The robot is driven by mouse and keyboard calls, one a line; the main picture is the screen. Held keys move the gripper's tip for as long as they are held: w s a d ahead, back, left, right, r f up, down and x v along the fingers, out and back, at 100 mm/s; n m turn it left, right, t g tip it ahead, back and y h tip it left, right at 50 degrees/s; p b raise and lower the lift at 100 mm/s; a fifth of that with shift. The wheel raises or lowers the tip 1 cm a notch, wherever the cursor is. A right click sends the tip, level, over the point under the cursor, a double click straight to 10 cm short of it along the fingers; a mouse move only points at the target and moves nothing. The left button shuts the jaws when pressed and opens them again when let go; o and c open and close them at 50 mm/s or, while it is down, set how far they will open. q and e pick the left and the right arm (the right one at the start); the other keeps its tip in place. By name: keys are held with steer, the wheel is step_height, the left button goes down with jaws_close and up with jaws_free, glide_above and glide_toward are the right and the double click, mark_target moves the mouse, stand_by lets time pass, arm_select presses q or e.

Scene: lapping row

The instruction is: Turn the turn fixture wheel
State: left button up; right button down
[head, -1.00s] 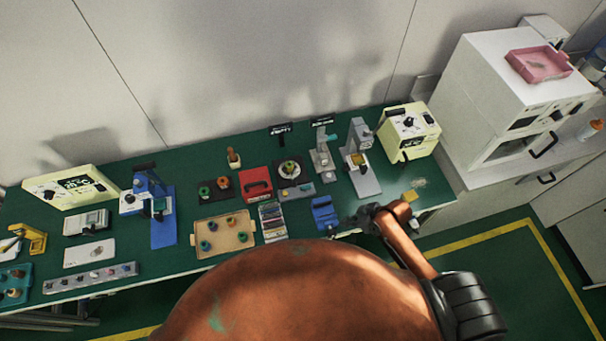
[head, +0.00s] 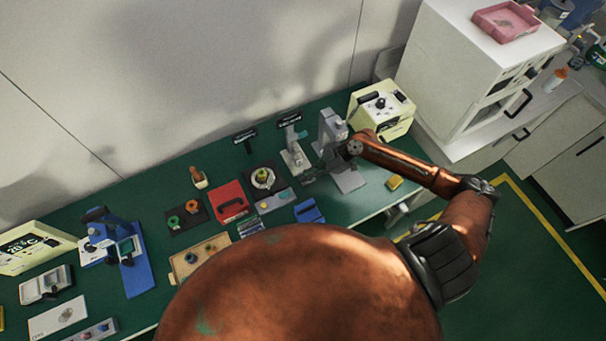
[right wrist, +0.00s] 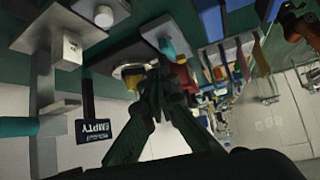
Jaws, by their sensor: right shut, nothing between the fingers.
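The turn fixture, with a pale round wheel (head: 262,178) on a dark base, stands mid-bench in the head view. Something yellow-green sits at the wheel's centre. My right gripper (head: 310,178) is over the bench to the right of the wheel, apart from it in the picture. It is shut and empty. In the right wrist view the dark fingers (right wrist: 160,80) overlap a round pale disc (right wrist: 133,69) that looks like the wheel; whether they touch it I cannot tell. My left gripper is not in view.
Grey stands (head: 292,150) and a larger grey press (head: 331,130) are close to my right gripper. A red case (head: 230,200) lies left of the wheel, a blue block (head: 309,211) in front. A cream box (head: 381,108) stands at the back right.

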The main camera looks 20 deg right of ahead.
steer(key=p+x, duration=0.1)
steer(key=x, duration=0.6)
steer(key=shift+a, duration=0.15)
steer(key=shift+w+a+r+p, duration=0.15)
steer(key=shift+a+p, duration=0.1)
steer(key=shift+a, duration=0.35)
steer(key=shift+w+a+f+p, duration=0.15)
steer(key=shift+a+p, duration=0.1)
steer(key=shift+a, duration=0.3)
steer(key=shift+w+a, duration=0.15)
steer(key=shift+a, duration=0.5)
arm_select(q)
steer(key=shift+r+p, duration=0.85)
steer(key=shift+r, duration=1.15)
arm_select(e)
steer(key=shift+a+m+t, duration=0.25)
steer(key=shift+m+t, duration=0.05)
steer(key=shift+m, duration=0.1)
arm_select(q)
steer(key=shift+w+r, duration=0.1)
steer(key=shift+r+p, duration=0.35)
steer(key=shift+p, duration=0.1)
arm_select(e)
steer(key=shift+a, duration=0.15)
